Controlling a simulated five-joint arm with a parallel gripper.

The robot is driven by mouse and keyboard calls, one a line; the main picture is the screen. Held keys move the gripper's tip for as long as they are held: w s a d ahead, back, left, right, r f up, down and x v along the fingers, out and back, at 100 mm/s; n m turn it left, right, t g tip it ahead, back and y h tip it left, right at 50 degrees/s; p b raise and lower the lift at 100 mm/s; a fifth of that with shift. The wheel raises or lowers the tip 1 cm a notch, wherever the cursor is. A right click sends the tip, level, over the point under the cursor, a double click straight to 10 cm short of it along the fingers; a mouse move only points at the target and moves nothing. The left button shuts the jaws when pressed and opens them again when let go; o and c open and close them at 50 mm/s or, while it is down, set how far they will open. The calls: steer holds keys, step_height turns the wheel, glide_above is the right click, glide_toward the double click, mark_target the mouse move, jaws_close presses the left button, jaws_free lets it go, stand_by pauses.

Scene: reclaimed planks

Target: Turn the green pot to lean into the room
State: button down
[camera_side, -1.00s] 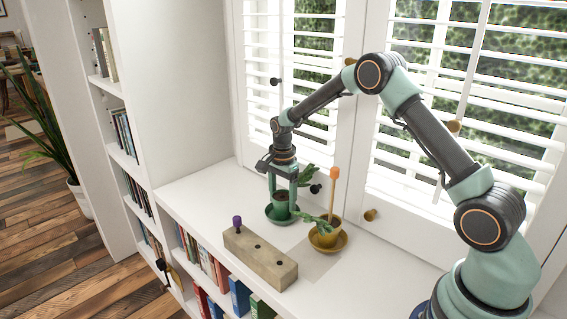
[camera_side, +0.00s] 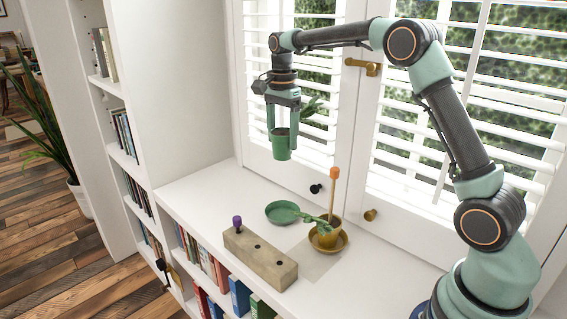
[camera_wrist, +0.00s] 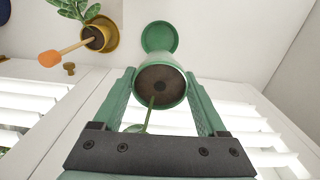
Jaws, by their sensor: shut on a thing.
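The green pot (camera_side: 281,146) is held in the air above the sill, upright, with my gripper (camera_side: 282,128) shut on it. In the wrist view the green pot (camera_wrist: 160,84) sits between the two fingers (camera_wrist: 160,95), with dark soil and a stem that reaches toward the gripper's base. In the side view its leaves (camera_side: 309,106) point right, toward the window. The green saucer (camera_side: 282,212) lies empty on the white surface below the pot, and it also shows in the wrist view (camera_wrist: 159,36).
A yellow pot (camera_side: 326,236) with a plant and an orange-tipped stick (camera_side: 333,190) stands on a yellow saucer right of the green saucer. A block with holes and a purple knob (camera_side: 260,258) lies in front. Shuttered windows (camera_side: 310,90) stand close behind.

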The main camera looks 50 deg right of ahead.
steer(key=shift+r, duration=2.1)
step_height(320, 180, down, 19)
steer(key=m, duration=0.4)
steer(key=shift+f, duration=1.75)
jaws_free()
